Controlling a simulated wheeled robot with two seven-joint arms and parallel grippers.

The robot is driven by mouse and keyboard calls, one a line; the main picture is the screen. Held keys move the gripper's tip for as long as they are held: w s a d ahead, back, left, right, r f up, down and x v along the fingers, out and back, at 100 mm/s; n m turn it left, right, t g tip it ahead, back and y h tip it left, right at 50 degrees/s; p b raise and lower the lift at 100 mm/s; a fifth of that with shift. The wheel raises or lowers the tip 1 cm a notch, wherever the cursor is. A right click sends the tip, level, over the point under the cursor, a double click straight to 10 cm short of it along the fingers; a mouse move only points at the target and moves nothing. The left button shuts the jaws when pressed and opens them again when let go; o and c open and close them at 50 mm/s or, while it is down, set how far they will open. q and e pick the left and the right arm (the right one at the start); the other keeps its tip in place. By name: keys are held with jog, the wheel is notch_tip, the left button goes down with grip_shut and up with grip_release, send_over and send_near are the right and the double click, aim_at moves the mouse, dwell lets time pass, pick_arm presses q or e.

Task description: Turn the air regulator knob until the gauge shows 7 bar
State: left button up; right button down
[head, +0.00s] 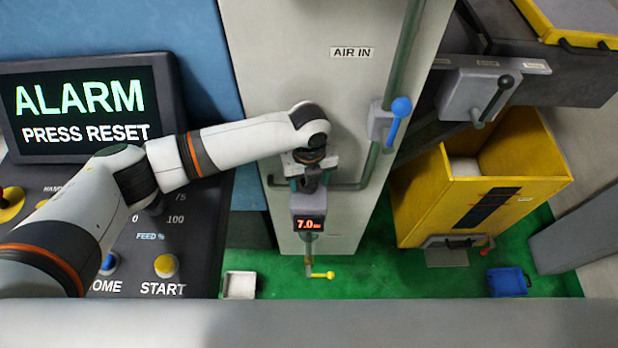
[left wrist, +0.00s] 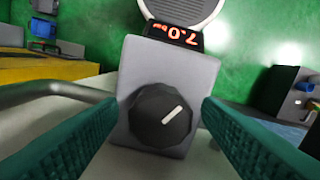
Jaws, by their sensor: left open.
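The air regulator (head: 308,204) is a grey block on the pipe under the "AIR IN" label, and its gauge (head: 308,224) reads 7.0 in orange digits. In the left wrist view the same gauge (left wrist: 174,33) shows 7.0 upside down. The dark regulator knob (left wrist: 161,117) with a white pointer line sits on the block's face in that view. My left gripper (head: 309,180) is above the regulator; in the left wrist view its green fingers (left wrist: 161,125) are spread on both sides of the knob, apart from it. My right gripper is not in view.
A blue-handled valve (head: 400,107) is on the pipe right of the regulator. A small yellow-handled valve (head: 322,275) hangs below it. A yellow bin (head: 510,190) stands right. The panel screen (head: 82,108) at left shows "ALARM PRESS RESET".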

pick_arm(q)
notch_tip(320, 180, up, 12)
jog(key=b, duration=0.2)
jog(key=shift+b, duration=0.3)
jog(key=shift+f, duration=0.15)
